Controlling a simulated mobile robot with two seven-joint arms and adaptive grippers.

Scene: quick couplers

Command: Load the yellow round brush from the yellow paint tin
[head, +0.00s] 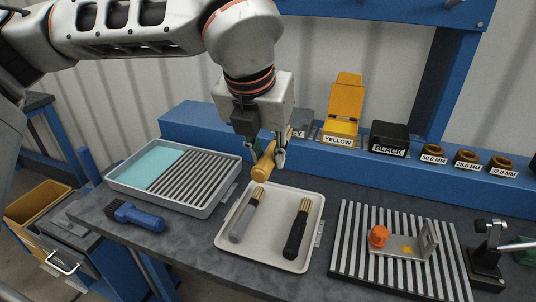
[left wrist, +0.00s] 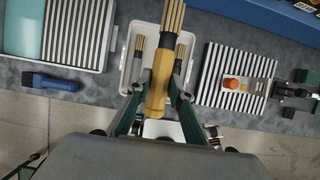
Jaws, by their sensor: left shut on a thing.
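My left gripper (head: 267,158) is shut on the yellow round brush (head: 263,163), gripping its yellow handle above the far side of the white brush tray (head: 313,213). The left wrist view shows the brush (left wrist: 158,92) between the fingers (left wrist: 156,112), with its tan bristles pointing to the top of the picture. In the head view the gripper mostly hides the bristles. The yellow paint tin (head: 341,130) stands on the blue shelf, to the right of and beyond the gripper, with its yellow lid (head: 347,95) raised. My right gripper is not in view.
A grey-handled brush (head: 241,225) and a black-handled brush (head: 296,237) lie in the tray. A black tin (head: 389,135) is closed; a grey tin (head: 301,122) is partly hidden. A ribbed paint tray (head: 232,172), a blue scrub brush (head: 135,215) and a slatted rack (head: 346,255) flank the tray.

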